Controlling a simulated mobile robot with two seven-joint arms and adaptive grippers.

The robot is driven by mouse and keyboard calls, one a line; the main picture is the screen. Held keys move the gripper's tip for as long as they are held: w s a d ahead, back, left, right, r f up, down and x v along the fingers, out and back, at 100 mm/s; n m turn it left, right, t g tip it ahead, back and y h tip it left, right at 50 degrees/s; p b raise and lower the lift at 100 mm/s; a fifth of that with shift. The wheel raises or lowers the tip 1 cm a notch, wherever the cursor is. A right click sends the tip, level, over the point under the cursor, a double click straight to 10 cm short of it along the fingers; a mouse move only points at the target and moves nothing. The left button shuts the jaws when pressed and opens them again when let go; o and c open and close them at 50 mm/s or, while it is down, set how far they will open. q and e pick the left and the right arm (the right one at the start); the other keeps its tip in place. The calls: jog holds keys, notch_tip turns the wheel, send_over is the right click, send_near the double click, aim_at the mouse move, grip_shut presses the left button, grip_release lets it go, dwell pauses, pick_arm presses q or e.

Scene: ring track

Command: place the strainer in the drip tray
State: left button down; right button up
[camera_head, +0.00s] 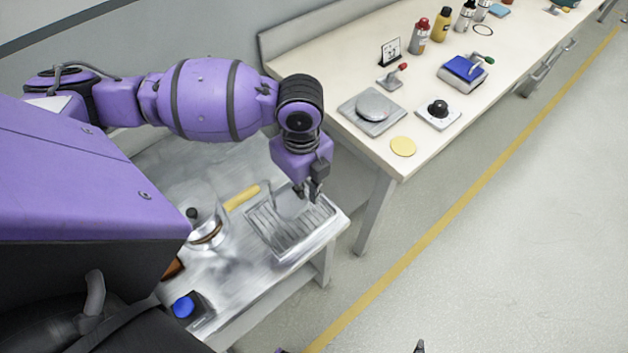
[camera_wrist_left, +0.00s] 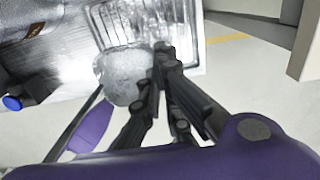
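The drip tray (camera_head: 290,246) is a ribbed metal tray on the steel bench; its ribs also show in the left wrist view (camera_wrist_left: 181,12). A pale, rounded, see-through bowl, which looks like the strainer (camera_head: 287,207), is over the tray's far part. In the left wrist view the strainer (camera_wrist_left: 122,78) overlaps the tray's near edge; I cannot tell whether it rests there. My left gripper (camera_head: 312,191) is just right of the strainer, fingertips apart (camera_wrist_left: 152,66), close to its rim. Only a dark tip of my right gripper (camera_head: 420,346) shows at the bottom edge.
A metal pot with a black knob (camera_head: 193,213), a yellow handle (camera_head: 242,197) and a blue-capped item (camera_head: 184,307) are left of the tray. A long table (camera_head: 350,136) with a scale and bottles stands behind. Floor is free at the right.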

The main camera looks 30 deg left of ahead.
pick_arm(q)
jog(key=w+f, duration=0.5)
jog(key=shift+w+d+f+b, duration=0.15)
jog(key=shift+w+f+b, duration=0.1)
jog(key=shift+b, duration=0.1)
jog(key=shift+w+f, duration=0.55)
jog(key=shift+f, duration=1.5)
jog(key=shift+f, duration=0.1)
jog(key=shift+f, duration=0.1)
jog(key=c, duration=2)
grip_release()
jog(key=shift+s, duration=0.1)
